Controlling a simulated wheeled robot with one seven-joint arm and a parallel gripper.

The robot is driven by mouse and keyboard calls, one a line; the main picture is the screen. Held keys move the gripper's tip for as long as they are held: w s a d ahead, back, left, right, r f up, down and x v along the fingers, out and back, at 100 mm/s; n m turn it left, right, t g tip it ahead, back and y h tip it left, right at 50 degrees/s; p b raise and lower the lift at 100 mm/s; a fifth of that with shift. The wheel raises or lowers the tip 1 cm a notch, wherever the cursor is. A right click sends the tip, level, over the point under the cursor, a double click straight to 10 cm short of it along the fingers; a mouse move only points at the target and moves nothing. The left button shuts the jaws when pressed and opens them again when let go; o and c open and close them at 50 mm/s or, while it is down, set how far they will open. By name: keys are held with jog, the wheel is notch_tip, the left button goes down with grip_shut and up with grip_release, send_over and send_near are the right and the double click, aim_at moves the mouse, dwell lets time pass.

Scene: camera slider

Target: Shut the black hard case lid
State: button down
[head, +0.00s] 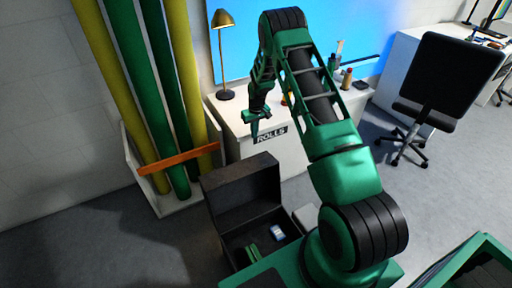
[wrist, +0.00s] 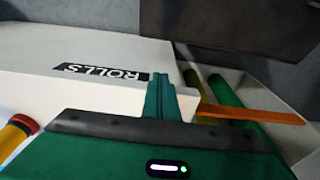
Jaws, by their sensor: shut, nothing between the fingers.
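The black hard case (head: 215,212) stands open on the floor in the lower middle of the head view. Its lid (head: 243,188) stands roughly upright on the far side. Green items (head: 252,252) and a small white and blue item (head: 277,232) lie inside. My gripper (head: 255,133) is shut and empty, in front of the white cabinet and above the lid, apart from it. In the wrist view, my gripper's fingers (wrist: 160,80) are together. A dark panel (wrist: 250,22) at the top right there looks like the lid. My arm hides part of the case's right side.
The white cabinet (head: 292,158) marked ROLLS stands behind the case, with a brass lamp (head: 224,50) on it. Tall yellow and green rolls (head: 125,70) stand in a white rack with an orange bar (head: 178,159) at left. A black office chair (head: 440,80) stands at right.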

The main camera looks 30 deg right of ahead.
jog(key=f, duration=0.6)
jog(key=w+f, duration=0.1)
jog(key=f, duration=0.2)
jog(key=shift+f, duration=0.3)
jog(key=shift+s+r, duration=0.2)
jog(key=shift+s, duration=0.75)
jog(key=shift+s+r, duration=0.2)
jog(key=shift+s, duration=0.75)
jog(key=shift+a, duration=0.1)
